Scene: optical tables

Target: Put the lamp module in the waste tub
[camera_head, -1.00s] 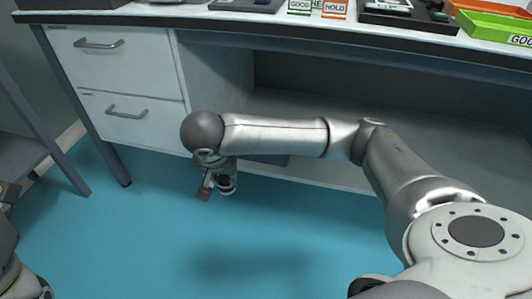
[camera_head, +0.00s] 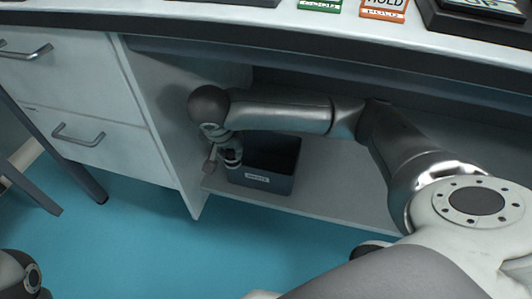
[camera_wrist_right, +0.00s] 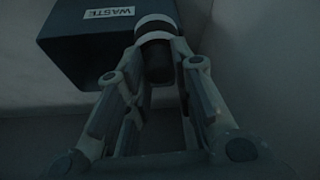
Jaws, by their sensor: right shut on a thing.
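The waste tub (camera_head: 262,181) is a dark box with a white label, standing on the low shelf under the bench. In the right wrist view the tub (camera_wrist_right: 75,55) shows upside down, its label reading WASTE. My right gripper (camera_wrist_right: 162,62) is shut on the lamp module (camera_wrist_right: 155,38), a dark cylinder with a white band. In the head view the right gripper (camera_head: 222,157) points down at the tub's left end, with the lamp module (camera_head: 233,155) partly hidden. I cannot tell whether the module is inside the rim. My left gripper is out of view.
The bench top (camera_head: 200,10) overhangs the shelf (camera_head: 310,205) and my right forearm reaches in under it. A white drawer cabinet (camera_head: 90,100) stands left of the opening, its side panel close to the gripper. Shelf space to the tub's right looks clear.

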